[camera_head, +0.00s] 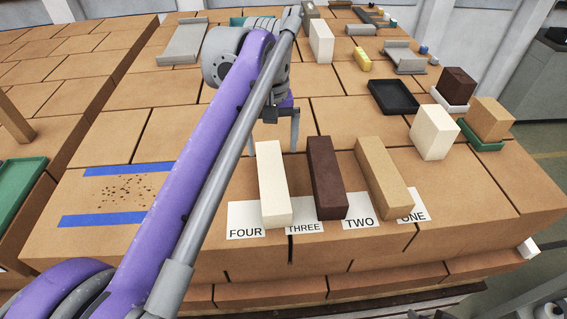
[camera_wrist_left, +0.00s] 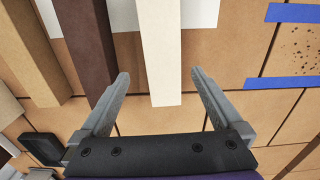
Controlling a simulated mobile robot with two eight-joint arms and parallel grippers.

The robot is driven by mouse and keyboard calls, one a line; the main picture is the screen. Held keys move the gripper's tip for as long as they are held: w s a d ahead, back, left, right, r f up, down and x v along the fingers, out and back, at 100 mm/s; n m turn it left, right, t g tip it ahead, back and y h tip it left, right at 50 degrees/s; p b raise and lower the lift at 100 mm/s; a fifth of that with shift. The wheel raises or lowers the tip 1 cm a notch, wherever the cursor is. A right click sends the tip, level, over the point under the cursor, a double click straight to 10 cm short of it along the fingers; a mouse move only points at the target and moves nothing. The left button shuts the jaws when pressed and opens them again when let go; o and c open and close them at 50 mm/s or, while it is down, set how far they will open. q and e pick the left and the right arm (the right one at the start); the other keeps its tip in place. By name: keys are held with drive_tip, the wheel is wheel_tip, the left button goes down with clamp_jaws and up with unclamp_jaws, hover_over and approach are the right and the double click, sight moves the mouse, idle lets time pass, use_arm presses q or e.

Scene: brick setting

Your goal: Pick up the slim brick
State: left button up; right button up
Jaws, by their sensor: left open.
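Three long bricks lie side by side near the front edge of the brick stack: a white one (camera_head: 272,183), a dark brown one (camera_head: 326,178) and a tan one (camera_head: 384,177). The white one looks slim, but I cannot tell for sure which is slimmest. My left gripper (camera_head: 277,135) is open and empty at the far end of the white brick. In the left wrist view, the white brick (camera_wrist_left: 162,50) shows between the open fingers, touching neither; the dark brick (camera_wrist_left: 92,45) is beside the left finger. My right gripper is not in view.
Paper labels FOUR (camera_head: 245,232), THREE (camera_head: 304,228), TWO (camera_head: 359,223) and ONE (camera_head: 414,216) lie by the bricks. A black tray (camera_head: 394,97) and a cream block (camera_head: 434,132) stand to the right. Blue tape strips (camera_head: 100,220) mark a speckled clear patch at left.

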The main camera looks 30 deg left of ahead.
sight(272, 173)
use_arm(q)
drive_tip(key=f, duration=0.2)
drive_tip(key=s+f, duration=0.1)
drive_tip(key=f, duration=0.1)
drive_tip(key=shift+f, duration=0.4)
drive_tip(key=shift+w+f, duration=0.1)
drive_tip(key=shift+f, duration=2.85)
clamp_jaws()
